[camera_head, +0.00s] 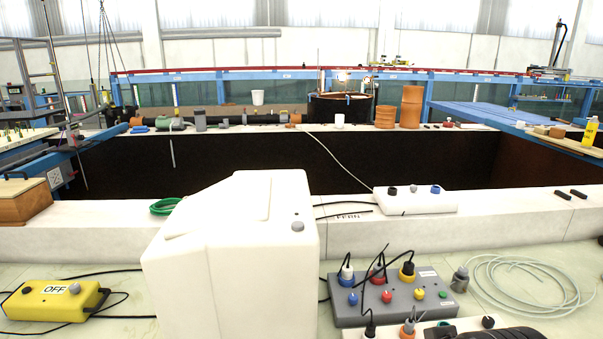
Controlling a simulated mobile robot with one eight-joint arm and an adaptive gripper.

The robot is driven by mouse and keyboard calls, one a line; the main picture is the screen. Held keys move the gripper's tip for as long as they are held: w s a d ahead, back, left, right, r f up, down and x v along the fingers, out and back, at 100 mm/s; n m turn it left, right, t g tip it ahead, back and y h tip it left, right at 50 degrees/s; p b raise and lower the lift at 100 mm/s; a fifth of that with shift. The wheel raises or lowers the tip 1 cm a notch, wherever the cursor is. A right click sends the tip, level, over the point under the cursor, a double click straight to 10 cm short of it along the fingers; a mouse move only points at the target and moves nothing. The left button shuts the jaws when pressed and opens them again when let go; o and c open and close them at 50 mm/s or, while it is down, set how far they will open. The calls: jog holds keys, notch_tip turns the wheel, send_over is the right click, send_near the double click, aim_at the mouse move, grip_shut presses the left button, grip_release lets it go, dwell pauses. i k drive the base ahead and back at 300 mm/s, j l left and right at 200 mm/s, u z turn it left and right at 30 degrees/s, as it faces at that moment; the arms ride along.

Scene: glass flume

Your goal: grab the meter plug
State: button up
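A grey control box (392,298) stands on the near surface at the lower right, with coloured sockets and knobs on its top. More dark plugs (370,328) show at the bottom edge on a white strip, partly cut off. I cannot tell which of these is the meter plug.
A yellow box marked OFF (52,299) lies at the lower left. A coiled pale cable (530,284) and a small grey bottle-shaped object (460,279) are right of the control box. A white switch block (415,200) sits on the ledge behind. Beyond is the deep dark flume (240,160).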

aim_at(408, 266)
jog(key=i+j+u, duration=0.1)
jog(key=j, duration=0.3)
jog(key=i+j+u, duration=0.1)
jog(key=j, duration=0.35)
jog(key=i+j+u, duration=0.1)
jog(key=j, duration=0.3)
jog(key=i, duration=0.1)
